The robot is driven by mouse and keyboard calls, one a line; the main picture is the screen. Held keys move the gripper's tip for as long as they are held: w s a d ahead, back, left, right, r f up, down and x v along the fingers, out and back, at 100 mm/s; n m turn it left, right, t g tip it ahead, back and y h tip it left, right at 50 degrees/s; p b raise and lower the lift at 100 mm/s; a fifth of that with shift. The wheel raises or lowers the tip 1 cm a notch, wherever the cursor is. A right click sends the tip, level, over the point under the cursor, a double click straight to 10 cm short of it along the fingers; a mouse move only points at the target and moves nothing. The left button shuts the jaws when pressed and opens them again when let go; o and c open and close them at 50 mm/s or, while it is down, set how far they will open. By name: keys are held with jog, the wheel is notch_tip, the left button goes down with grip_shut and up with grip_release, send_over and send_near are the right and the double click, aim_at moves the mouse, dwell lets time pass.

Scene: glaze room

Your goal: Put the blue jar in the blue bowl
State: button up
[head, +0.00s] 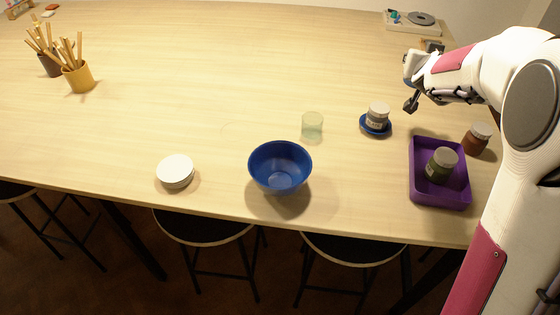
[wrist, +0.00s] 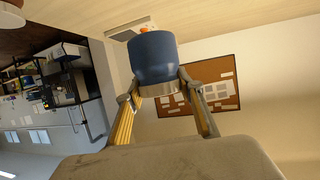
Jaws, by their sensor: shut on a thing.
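The blue jar (wrist: 153,57) shows in the wrist view, held between the two fingers of my gripper (wrist: 158,86). The fingers are shut on it near its pale metallic lid, and its blue body points away from my palm. The blue bowl (head: 268,158) stands near the table's front edge, in the middle, and looks empty. My gripper is well apart from it, to the right and further back.
Between gripper and bowl are a grey jar (head: 377,113) on a blue saucer (head: 365,129) and a clear glass (head: 312,124). A purple tray (head: 421,191) holds a green jar (head: 441,164); a brown jar (head: 475,140) stands beside it. A white round dish (head: 175,170) is left of the bowl.

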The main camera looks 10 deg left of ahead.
jog(key=shift+a+r+n+y, duration=0.8)
jog(key=shift+a+r+y, duration=0.2)
jog(key=shift+a, duration=1)
jog(key=n+g+y, duration=0.8)
jog(key=n+y, duration=0.5)
send_over(279, 181)
notch_tip(279, 181, down, 7)
jog(key=shift+r, duration=0.1)
jog(key=shift+t, duration=0.3)
jog(key=shift+f, duration=2.95)
jog(key=shift+f, duration=0.1)
jog(key=shift+f, duration=2)
